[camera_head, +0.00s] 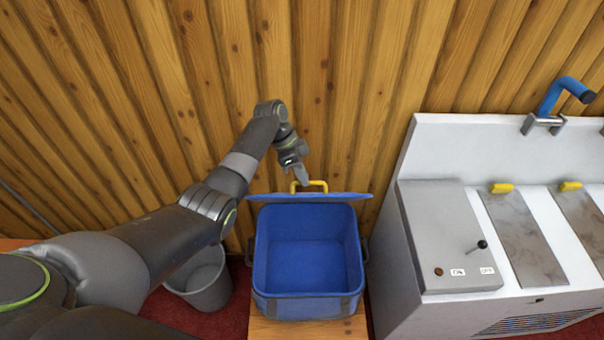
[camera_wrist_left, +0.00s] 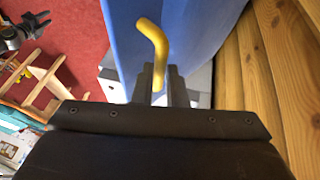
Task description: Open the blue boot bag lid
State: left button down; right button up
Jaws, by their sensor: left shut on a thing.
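The blue boot bag (camera_head: 308,258) stands on a wooden surface in the middle of the head view, and its empty inside shows. Its blue lid (camera_head: 340,197) stands up at the back edge and is seen almost edge-on. A yellow handle (camera_head: 318,185) is on the lid. My left gripper (camera_head: 304,179) is at the left part of this handle. In the left wrist view the lid (camera_wrist_left: 195,30) fills the top middle, and my left gripper (camera_wrist_left: 164,85) is shut on the end of the yellow handle (camera_wrist_left: 157,45).
A grey bin (camera_head: 203,284) stands left of the bag, under my left arm. A white bench with a grey control box (camera_head: 447,235) and a lever stands close on the right. A wooden wall (camera_head: 330,90) is right behind the lid. The floor is red.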

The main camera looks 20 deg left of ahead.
pick_arm(q)
jog(key=c, duration=1.5)
grip_release()
pick_arm(e)
jog(key=shift+s, duration=0.3)
pick_arm(q)
jog(key=shift+o, duration=0.2)
